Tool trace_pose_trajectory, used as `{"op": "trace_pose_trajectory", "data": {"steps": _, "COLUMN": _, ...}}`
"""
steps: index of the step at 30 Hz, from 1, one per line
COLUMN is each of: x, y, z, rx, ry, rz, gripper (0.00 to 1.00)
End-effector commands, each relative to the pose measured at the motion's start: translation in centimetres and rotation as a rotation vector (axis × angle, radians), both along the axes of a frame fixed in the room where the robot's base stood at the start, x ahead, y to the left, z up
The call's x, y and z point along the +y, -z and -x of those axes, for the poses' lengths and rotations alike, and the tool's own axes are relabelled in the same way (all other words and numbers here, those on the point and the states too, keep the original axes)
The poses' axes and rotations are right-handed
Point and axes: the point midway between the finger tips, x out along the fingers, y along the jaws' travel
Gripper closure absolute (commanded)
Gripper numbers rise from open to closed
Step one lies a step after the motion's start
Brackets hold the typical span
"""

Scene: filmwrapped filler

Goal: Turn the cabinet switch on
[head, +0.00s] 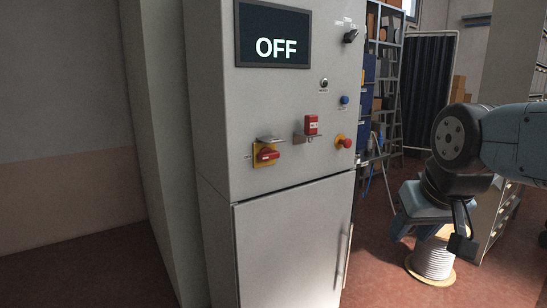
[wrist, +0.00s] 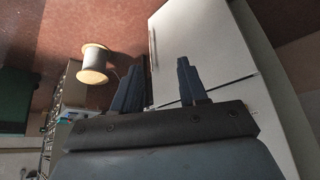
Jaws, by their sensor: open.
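The grey cabinet (head: 295,190) stands in the middle of the head view, its display (head: 272,36) reading "OFF". A red rotary switch (head: 266,154) on a yellow plate sits at the lower left of its panel, under a small metal bracket. A black knob (head: 351,36) is at the top right of the panel. My gripper (head: 412,228) hangs right of the cabinet, pointing down, apart from the panel. The wrist view shows its two fingers (wrist: 160,64) spread with nothing between them. The cabinet's lower door (wrist: 195,50) shows beyond them; no switch is visible there.
A red part (head: 311,125) on a bracket, a red push button (head: 343,141), a blue button (head: 344,99) and a small selector (head: 323,83) share the panel. A cable spool (head: 433,262) stands on the floor below my gripper. The floor left of the cabinet is clear.

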Motion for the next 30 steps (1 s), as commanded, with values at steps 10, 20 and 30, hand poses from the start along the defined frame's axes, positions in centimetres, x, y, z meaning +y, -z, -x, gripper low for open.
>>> {"op": "trace_pose_trajectory", "data": {"steps": 10, "x": -0.2, "y": -0.1, "z": -1.6, "rx": -0.03, "ry": -0.04, "rz": 0.026, "gripper": 0.49}}
{"op": "trace_pose_trajectory", "data": {"steps": 20, "x": 0.1, "y": -0.8, "z": -14.2, "rx": -0.312, "ry": -0.386, "rz": 0.296, "gripper": 0.49}}
{"op": "trace_pose_trajectory", "data": {"steps": 30, "x": 4.5, "y": -0.9, "z": -26.5, "rx": -0.669, "ry": -0.812, "rz": 0.665, "gripper": 0.49}}
